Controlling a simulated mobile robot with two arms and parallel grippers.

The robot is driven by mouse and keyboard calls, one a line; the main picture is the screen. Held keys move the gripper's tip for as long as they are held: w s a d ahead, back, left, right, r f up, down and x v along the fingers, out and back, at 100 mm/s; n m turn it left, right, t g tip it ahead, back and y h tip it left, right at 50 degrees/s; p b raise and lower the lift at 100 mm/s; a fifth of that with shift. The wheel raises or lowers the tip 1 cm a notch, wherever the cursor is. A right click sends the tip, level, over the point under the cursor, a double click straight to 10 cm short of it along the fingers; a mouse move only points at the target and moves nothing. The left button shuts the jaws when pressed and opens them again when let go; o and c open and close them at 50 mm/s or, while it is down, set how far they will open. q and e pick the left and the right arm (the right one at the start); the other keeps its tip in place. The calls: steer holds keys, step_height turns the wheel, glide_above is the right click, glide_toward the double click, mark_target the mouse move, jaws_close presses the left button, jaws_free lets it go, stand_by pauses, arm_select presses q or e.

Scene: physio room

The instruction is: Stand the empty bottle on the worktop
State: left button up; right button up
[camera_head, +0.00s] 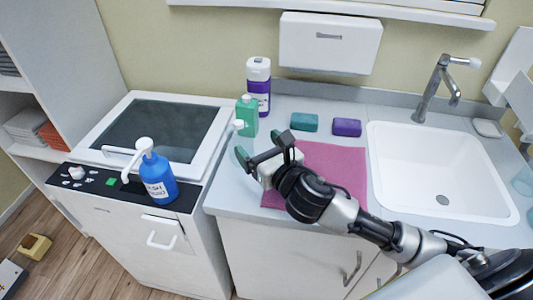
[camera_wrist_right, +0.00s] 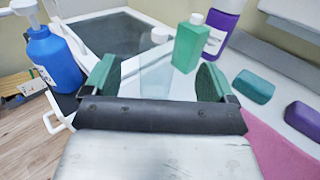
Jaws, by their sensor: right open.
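A clear, see-through bottle with a white cap (camera_wrist_right: 157,75) stands upright at the left end of the worktop (camera_head: 234,198), as far as its faint outline shows. In the head view only its white cap (camera_head: 238,124) shows clearly. My right gripper (camera_head: 262,152) is low over the worktop with its fingers apart. In the right wrist view the green-padded fingers (camera_wrist_right: 156,82) show wide open, with the clear bottle between or just beyond them, apart from both pads. My left gripper is not in view.
A green bottle (camera_head: 247,115) and a purple-and-white bottle (camera_head: 258,92) stand close behind. Teal (camera_head: 304,122) and purple (camera_head: 346,127) blocks lie by the pink mat (camera_head: 338,166). The sink (camera_head: 440,170) is right; a blue pump bottle (camera_head: 158,178) stands left on the lower cabinet.

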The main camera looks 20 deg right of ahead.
steer(key=shift+s+d, duration=0.15)
steer(key=shift+s, duration=0.55)
steer(key=shift+s+d, duration=0.1)
steer(key=shift+s, duration=0.6)
